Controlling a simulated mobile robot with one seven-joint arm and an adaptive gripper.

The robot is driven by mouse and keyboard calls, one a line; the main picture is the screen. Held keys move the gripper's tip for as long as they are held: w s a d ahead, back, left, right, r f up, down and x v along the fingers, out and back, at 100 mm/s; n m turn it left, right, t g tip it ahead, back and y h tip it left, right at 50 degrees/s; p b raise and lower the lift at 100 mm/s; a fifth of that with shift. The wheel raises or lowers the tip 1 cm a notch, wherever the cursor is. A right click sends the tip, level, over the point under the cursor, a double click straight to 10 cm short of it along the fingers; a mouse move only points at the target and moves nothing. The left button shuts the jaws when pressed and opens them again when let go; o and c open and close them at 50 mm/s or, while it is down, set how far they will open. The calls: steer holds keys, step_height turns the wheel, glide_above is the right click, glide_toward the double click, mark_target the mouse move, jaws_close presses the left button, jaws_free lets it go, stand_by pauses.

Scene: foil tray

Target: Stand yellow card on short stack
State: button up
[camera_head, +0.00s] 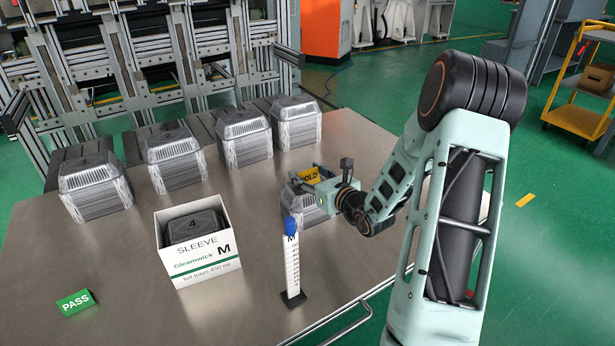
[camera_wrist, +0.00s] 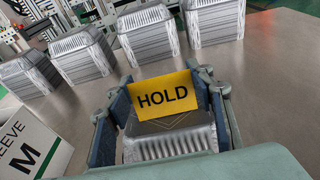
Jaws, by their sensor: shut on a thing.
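The yellow card (camera_head: 311,173), marked HOLD, is upright between the fingers of my gripper (camera_head: 312,180). In the wrist view the card (camera_wrist: 165,98) faces the camera and spans the gap between the two fingers of my gripper (camera_wrist: 163,92). Directly below is a short stack (camera_head: 303,208) of grey foil trays, partly hidden by my gripper in the head view.
Several taller tray stacks (camera_head: 242,138) stand along the back of the metal table (camera_head: 125,268). A white sleeve box (camera_head: 203,262) holding trays is at left. A white gauge post with a blue top (camera_head: 292,265) stands close in front. A green PASS card (camera_head: 75,302) is at front left.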

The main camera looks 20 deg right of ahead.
steer(key=shift+r, duration=0.1)
steer(key=shift+f, duration=0.25)
steer(key=o, duration=0.7)
steer(key=shift+o, duration=0.2)
steer(key=shift+r, duration=0.1)
steer(key=shift+s+r, duration=0.2)
steer(key=shift+r, duration=0.05)
steer(key=p+v, duration=0.3)
steer(key=v, duration=0.8)
steer(key=shift+s, duration=0.3)
